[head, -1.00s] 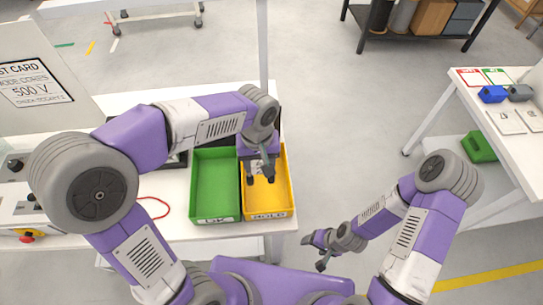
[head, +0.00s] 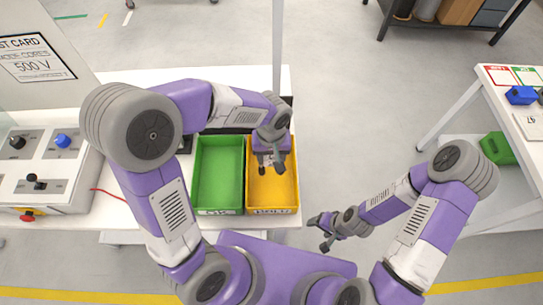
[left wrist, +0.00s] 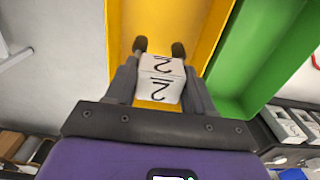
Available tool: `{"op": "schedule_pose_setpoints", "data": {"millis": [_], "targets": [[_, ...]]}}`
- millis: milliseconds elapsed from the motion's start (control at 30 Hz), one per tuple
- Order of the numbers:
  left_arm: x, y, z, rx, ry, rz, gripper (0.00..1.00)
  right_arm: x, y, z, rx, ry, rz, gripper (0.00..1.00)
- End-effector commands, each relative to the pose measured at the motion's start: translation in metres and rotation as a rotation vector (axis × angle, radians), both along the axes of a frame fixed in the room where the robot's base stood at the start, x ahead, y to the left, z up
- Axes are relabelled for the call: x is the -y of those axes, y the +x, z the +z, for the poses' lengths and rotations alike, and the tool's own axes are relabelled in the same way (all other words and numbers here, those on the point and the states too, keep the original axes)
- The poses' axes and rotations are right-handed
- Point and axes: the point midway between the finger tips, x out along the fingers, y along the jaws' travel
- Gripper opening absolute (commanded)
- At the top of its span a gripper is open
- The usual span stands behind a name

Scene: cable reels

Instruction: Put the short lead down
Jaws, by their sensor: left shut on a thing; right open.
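My left gripper (head: 270,169) is shut on a white block marked with a black 2 (left wrist: 160,80), which I take to be the short lead; no loose cable shows on it. The block sits between the dark fingertips in the left wrist view. The gripper points down over the yellow tray (head: 272,211), towards its back half. Whether the block touches the tray floor I cannot tell. The green tray (head: 218,190) stands directly left of the yellow one and looks empty. My right gripper (head: 319,234) is open and empty, away from the table over the floor.
The tester box (head: 50,165) with knobs stands at the left of the table, with a red wire (head: 108,192) beside it. A thin upright post (head: 278,45) rises behind the trays. A side table at right holds a blue block (head: 520,95).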

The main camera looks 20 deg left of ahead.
Motion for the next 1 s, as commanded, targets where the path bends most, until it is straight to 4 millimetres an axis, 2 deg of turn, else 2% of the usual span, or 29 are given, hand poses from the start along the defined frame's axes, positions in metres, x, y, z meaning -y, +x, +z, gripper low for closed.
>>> {"op": "schedule_pose_setpoints", "data": {"millis": [733,767,900,1000], "targets": [[0.0,0.0,-0.013,0.002,0.0,-0.001,0.18,0.0,0.0,-0.011,0.0,0.0,0.0,0.68],[0.0,0.0,-0.013,0.001,-0.001,-0.001,0.55,0.0,0.0,-0.011,0.0,0.0,0.0,0.68],[0.0,0.0,-0.012,0.001,-0.001,-0.001,0.76,0.0,0.0,-0.011,0.0,0.0,0.0,0.68],[0.0,0.0,-0.012,0.001,-0.001,-0.001,0.79,0.0,0.0,-0.011,0.0,0.0,0.0,0.68]]}}
